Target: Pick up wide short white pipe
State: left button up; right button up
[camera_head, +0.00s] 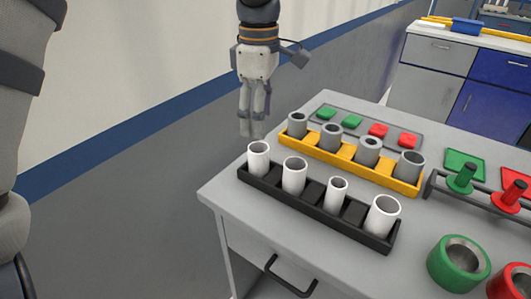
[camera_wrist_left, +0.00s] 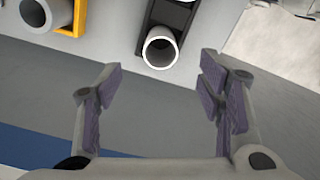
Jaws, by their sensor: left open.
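Several white pipes stand upright in a black rack on the table: one at the left end (camera_head: 258,160), a wider one beside it (camera_head: 293,177), a narrow one (camera_head: 336,197) and a wide one at the right end (camera_head: 382,219). I cannot tell for sure which is the wide short one. My left gripper (camera_head: 252,128) hangs fingers down, open and empty, beyond the rack's left end. In the left wrist view, an end white pipe (camera_wrist_left: 161,50) lies ahead of the gap between the open fingers (camera_wrist_left: 162,78), apart from them. My right gripper is not in view.
A yellow rack (camera_head: 330,160) with several grey pipes stands behind the black rack (camera_head: 270,193). Green (camera_head: 459,265) and red (camera_head: 512,284) rings, pegs and a grey tray of coloured blocks share the table (camera_head: 222,190). Open floor lies left of it.

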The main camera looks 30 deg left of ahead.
aim_at(259, 147)
pick_arm(q)
notch_tip(259, 147, down, 9)
jog(key=shift+s+a+r, duration=0.1)
jog(key=shift+a+r, duration=0.05)
jog(key=shift+r, duration=0.05)
jog(key=c, duration=1.2)
